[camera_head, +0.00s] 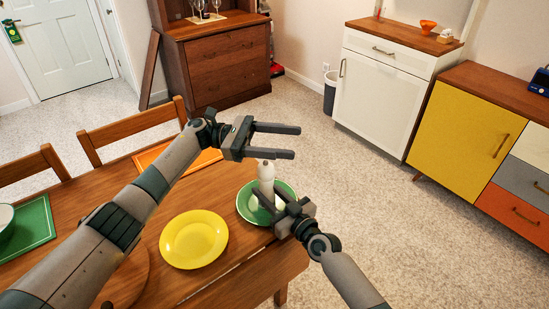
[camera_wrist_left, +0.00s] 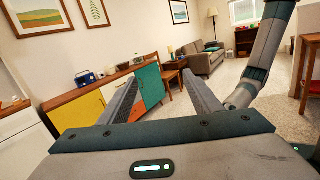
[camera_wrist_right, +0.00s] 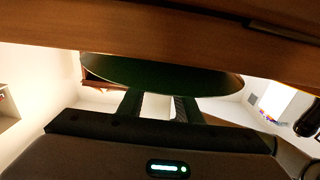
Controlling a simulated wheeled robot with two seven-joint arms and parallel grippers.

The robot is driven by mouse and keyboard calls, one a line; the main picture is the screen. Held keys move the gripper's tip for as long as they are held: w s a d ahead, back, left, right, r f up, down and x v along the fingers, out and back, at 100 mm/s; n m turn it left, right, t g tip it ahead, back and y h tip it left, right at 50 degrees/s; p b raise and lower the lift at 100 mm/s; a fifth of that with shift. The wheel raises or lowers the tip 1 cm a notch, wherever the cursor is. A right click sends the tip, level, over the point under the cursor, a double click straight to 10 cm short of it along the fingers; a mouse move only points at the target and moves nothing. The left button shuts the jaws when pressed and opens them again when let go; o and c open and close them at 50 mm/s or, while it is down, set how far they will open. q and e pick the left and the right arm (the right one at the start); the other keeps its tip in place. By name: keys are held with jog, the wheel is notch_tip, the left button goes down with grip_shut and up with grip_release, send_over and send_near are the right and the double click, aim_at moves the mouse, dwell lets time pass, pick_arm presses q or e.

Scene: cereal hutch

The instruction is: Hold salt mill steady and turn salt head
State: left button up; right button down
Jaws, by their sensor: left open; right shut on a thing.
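The white salt mill (camera_head: 266,178) stands upright over the green plate (camera_head: 246,213) near the table's right edge. Its small rounded head shows clear of both grippers. My right gripper (camera_head: 268,194) is shut on the mill's lower body, coming in from the lower right. My left gripper (camera_head: 296,142) is open and empty, its fingers pointing right, above and beyond the mill's head in the head view. In the left wrist view, nothing is between its fingers (camera_wrist_left: 160,76). In the right wrist view, the dark plate (camera_wrist_right: 160,73) hides the right fingertips and the mill.
A yellow plate (camera_head: 194,239) lies on the wooden table (camera_head: 190,285) left of the green one. An orange placemat (camera_head: 160,157) lies behind it, partly under my left arm. Chairs (camera_head: 130,128) stand along the far side. The floor right of the table is clear up to the cabinets (camera_head: 470,125).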

pick_arm(q)
notch_tip(320, 180, up, 6)
jog(key=w+d+n+t+h, duration=0.2)
jog(key=n+t+h, duration=0.5)
jog(key=n, duration=0.5)
jog(key=w+a+n+t+y, duration=0.2)
jog(key=a+n+t+y, duration=0.1)
jog(key=n+t, duration=0.95)
jog(key=n+t+y, duration=0.1)
jog(key=n+y, duration=1.1)
jog(key=n, duration=1.4)
send_near(261, 176)
jog(key=x, duration=0.4)
jog(key=shift+d, duration=0.1)
jog(key=shift+w+d, duration=0.1)
